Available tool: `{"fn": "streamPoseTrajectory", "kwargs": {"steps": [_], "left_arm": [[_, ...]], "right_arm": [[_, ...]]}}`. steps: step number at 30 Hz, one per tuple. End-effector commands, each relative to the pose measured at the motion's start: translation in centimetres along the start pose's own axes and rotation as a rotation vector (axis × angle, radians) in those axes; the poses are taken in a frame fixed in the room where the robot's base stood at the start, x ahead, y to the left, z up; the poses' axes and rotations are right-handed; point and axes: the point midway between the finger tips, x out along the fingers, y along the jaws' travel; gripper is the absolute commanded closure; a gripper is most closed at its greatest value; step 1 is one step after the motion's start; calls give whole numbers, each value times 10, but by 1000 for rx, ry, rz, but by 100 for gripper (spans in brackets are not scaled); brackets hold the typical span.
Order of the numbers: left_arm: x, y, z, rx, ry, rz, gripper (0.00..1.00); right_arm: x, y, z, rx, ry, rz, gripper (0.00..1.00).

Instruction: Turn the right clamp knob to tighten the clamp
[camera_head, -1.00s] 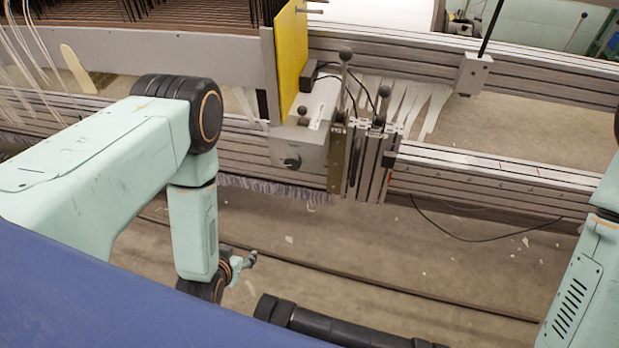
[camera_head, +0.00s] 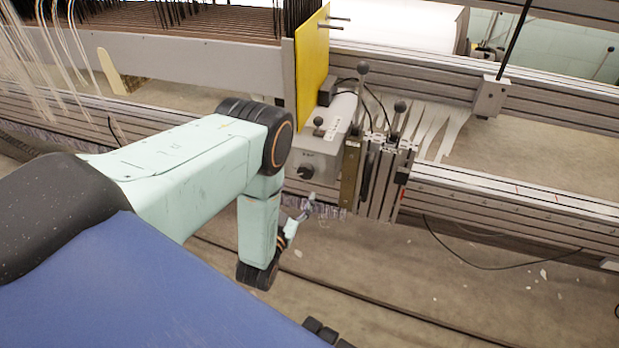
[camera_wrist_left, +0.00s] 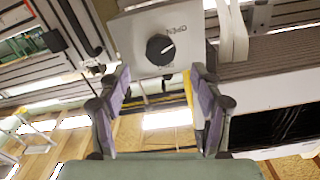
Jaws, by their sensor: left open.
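The clamp knob (camera_head: 306,171) is a round black knob with a pale pointer line. It sits on the front of the grey clamp box (camera_head: 326,162). In the left wrist view the knob (camera_wrist_left: 160,50) is straight ahead, with "OPEN" lettering on the box face next to it. My left gripper (camera_head: 303,212) is just below the box, partly hidden by my own arm. In the left wrist view the left gripper (camera_wrist_left: 160,72) is open and empty, its purple-padded fingers spread either side of the knob's line and apart from it. My right gripper is not in view.
A yellow plate (camera_head: 313,68) stands at the box's left. Ball-topped levers (camera_head: 399,107) and upright metal profiles (camera_head: 381,185) stand at its right. A long rail (camera_head: 510,205) runs right.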

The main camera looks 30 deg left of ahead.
Motion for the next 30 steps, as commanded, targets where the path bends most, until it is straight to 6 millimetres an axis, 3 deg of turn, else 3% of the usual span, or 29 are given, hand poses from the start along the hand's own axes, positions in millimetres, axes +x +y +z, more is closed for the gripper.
{"fn": "streamPoseTrajectory", "kwargs": {"steps": [9,15,26,30], "left_arm": [[47,0,2,0,2,-3,34],[68,2,2,0,0,0,34],[73,4,0,1,-2,3,34],[73,4,0,1,-3,3,45]], "right_arm": [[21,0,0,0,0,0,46],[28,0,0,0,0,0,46],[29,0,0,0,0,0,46],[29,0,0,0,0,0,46]]}}
